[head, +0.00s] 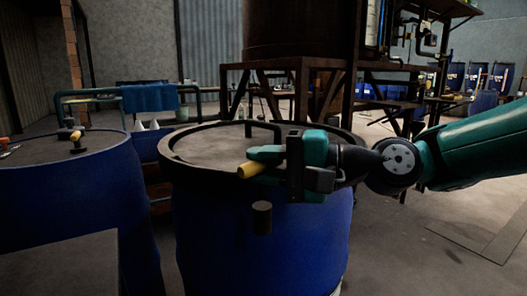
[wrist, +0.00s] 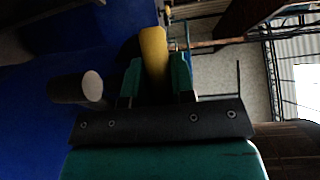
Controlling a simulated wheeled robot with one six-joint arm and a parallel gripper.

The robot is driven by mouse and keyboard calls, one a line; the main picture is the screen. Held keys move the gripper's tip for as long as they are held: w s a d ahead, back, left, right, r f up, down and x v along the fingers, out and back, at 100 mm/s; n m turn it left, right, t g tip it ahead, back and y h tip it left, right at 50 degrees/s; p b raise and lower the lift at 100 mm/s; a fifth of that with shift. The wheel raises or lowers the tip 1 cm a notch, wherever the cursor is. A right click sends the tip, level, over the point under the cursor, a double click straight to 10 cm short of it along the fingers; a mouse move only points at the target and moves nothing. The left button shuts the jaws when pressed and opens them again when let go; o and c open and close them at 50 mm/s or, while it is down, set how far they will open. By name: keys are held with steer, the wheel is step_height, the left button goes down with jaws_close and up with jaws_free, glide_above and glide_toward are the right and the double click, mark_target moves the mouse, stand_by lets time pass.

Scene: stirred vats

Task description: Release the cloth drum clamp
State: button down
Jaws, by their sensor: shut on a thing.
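A blue drum (head: 220,235) with a dark ring around its top edge (head: 185,165) stands in the middle of the head view. My gripper (head: 262,162) is at the right front of this rim, shut on a yellow handle (head: 247,170), whose end sticks out to the left. In the wrist view the yellow handle (wrist: 153,52) stands between the two green fingers. A dark round stub (head: 262,217) shows against the drum's front below my gripper; in the wrist view a dark cylinder (wrist: 75,88) lies left of the fingers. The handle's joint to the clamp is hidden by my gripper.
A blue cloth (head: 150,97) hangs on a teal rail behind. A large dark vat (head: 300,30) stands on a frame at the back. Floor is clear at lower right.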

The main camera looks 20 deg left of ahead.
steer(key=n+g+p, duration=0.2)
steer(key=shift+r+g+h, duration=0.1)
steer(key=shift+g+h, duration=0.2)
steer(key=shift+g, duration=0.1)
steer(key=shift+n+g+p, duration=0.3)
steer(key=shift+g+p, duration=0.1)
steer(key=shift+p, duration=0.05)
steer(key=shift+s+a+g+h, duration=0.1)
steer(key=shift+g+h, duration=0.2)
steer(key=shift+g, duration=0.1)
steer(key=c, duration=1)
jaws_free()
steer(key=shift+o, duration=0.2)
